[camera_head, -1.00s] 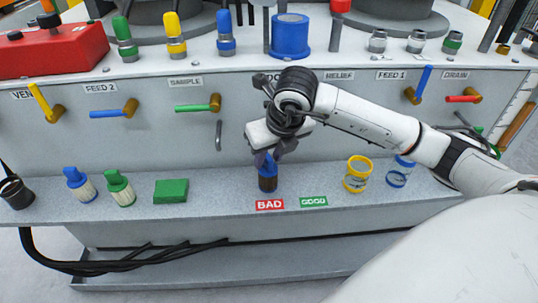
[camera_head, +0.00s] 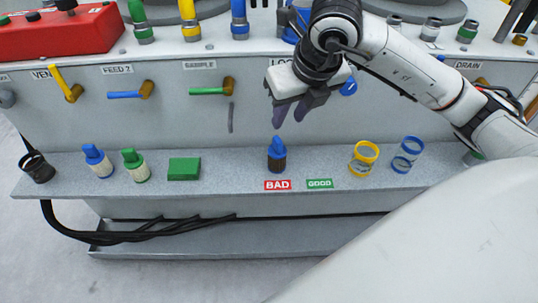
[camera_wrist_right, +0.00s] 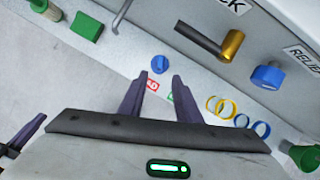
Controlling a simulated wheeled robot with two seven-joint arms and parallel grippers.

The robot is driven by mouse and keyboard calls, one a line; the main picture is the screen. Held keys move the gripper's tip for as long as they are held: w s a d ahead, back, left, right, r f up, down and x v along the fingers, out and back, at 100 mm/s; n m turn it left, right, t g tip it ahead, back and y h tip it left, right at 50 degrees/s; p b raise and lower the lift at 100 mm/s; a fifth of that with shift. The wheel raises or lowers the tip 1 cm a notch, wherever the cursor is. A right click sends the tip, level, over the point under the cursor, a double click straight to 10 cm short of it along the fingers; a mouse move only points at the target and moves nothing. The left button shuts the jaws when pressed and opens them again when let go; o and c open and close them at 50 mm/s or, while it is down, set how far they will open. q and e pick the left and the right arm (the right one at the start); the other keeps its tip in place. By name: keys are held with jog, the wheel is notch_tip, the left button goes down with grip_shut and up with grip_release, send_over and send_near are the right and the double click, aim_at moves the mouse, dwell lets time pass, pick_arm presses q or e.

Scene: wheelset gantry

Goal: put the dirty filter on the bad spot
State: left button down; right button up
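The dirty filter (camera_head: 277,158), with a blue cap and a dark brown body, stands upright on the shelf directly behind the red BAD label (camera_head: 278,185). Its blue cap (camera_wrist_right: 160,64) shows from above in the right wrist view, beyond the fingertips. My right gripper (camera_head: 290,112) is open and empty above and apart from the filter. Its two spread fingers (camera_wrist_right: 155,88) show in the right wrist view. A dark purple finger-like part at the lower left of that view looks like my left gripper (camera_wrist_right: 24,138), cut off by the edge.
A green GOOD label (camera_head: 320,184) lies right of BAD. A yellow-rimmed clear cylinder (camera_head: 363,158) and a blue-rimmed one (camera_head: 406,155) stand further right. Left are a green block (camera_head: 184,169), pale filters with green (camera_head: 135,165) and blue (camera_head: 98,161) caps, and a black cup (camera_head: 38,168). Valve handles jut out above.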

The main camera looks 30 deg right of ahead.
jog(key=s+a+f+n+g+y, duration=0.25)
jog(key=a+y, duration=0.25)
jog(key=a, duration=0.5)
jog(key=s+a+f+n+g+y, duration=0.1)
jog(key=s+a+y, duration=0.3)
jog(key=a, duration=0.6)
jog(key=s+a+r+m+t+y, duration=0.25)
jog(key=a+r+m+y, duration=0.35)
jog(key=a+r+y, duration=0.5)
jog(key=w+d+r+m+t+h, duration=0.1)
jog(key=w+d+m+t+h, duration=0.3)
jog(key=w+d+m+t, duration=0.7)
jog(key=s+d+f+m+t+h, duration=0.1)
jog(key=d+f+m+t+h, duration=0.15)
jog(key=f+m+h, duration=0.95)
jog(key=s+f+m+g, duration=0.3)
jog(key=s+f, duration=0.4)
jog(key=f, duration=0.3)
jog(key=s+f+m+g, duration=0.3)
jog(key=s+f+g, duration=0.2)
jog(key=f, duration=0.5)
jog(key=shift+s+f+g+y, duration=0.25)
jog(key=shift+s+g+y, duration=0.1)
jog(key=shift+s, duration=0.55)
